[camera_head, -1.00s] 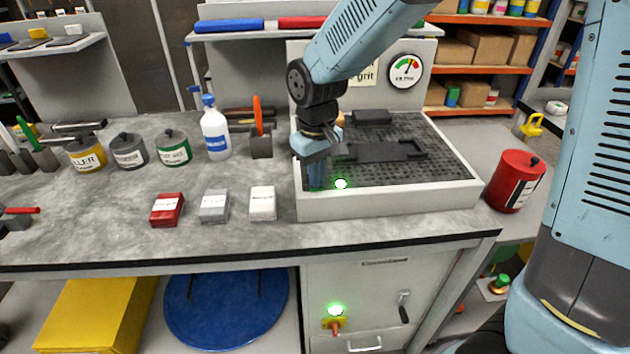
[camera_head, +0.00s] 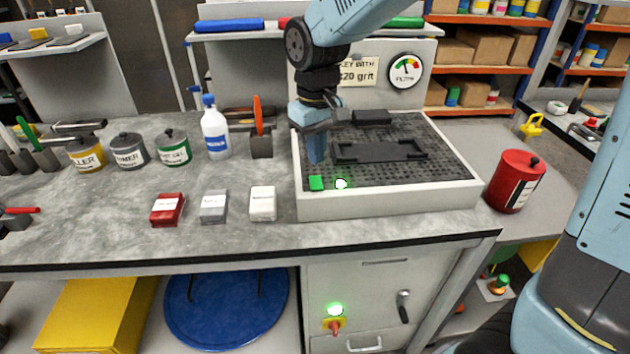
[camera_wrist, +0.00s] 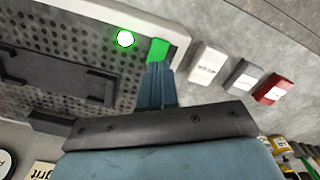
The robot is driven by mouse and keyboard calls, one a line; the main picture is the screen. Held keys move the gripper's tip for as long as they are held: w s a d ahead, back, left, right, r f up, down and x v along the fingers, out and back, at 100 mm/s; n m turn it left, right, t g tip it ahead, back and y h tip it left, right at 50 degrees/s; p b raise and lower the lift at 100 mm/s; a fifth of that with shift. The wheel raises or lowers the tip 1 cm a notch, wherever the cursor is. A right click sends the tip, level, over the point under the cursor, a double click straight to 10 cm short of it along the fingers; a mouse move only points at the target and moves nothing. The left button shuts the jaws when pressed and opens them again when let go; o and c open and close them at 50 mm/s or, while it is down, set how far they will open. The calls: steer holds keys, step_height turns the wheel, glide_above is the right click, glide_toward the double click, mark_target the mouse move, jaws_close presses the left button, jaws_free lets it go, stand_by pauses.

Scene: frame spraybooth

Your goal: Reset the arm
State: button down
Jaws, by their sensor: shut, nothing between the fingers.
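My gripper (camera_head: 316,160) points down over the left side of the perforated downdraft bed (camera_head: 400,178), and its fingers are shut and empty. In the wrist view the closed fingers (camera_wrist: 156,88) point toward a green button (camera_wrist: 157,50) at the corner of the bed. The green button (camera_head: 316,183) also shows in the head view, just below and apart from the fingertips. A lit green lamp (camera_head: 341,184) glows beside it. It shows in the wrist view too (camera_wrist: 125,38).
A black frame (camera_head: 380,151) and a dark block (camera_head: 371,117) lie on the bed. Red, grey and white boxes (camera_head: 263,204) stand left of it. A white bottle (camera_head: 214,130), several cans and a scraper holder (camera_head: 261,143) stand behind. A red can (camera_head: 515,181) stands at right.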

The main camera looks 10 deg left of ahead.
steer(key=shift+r, duration=0.3)
steer(key=s+d+r+m+t, duration=0.15)
steer(key=d+r, duration=0.25)
steer(key=d, duration=0.5)
steer(key=d+r+m+t, duration=0.1)
steer(key=d+r+m, duration=0.25)
steer(key=d, duration=0.45)
steer(key=s+d+r+m+t, duration=0.3)
steer(key=s+d, duration=0.6)
steer(key=d, duration=0.4)
steer(key=shift+s+d+m, duration=0.2)
steer(key=shift+d+m, duration=0.1)
steer(key=c, duration=1.8)
jaws_free()
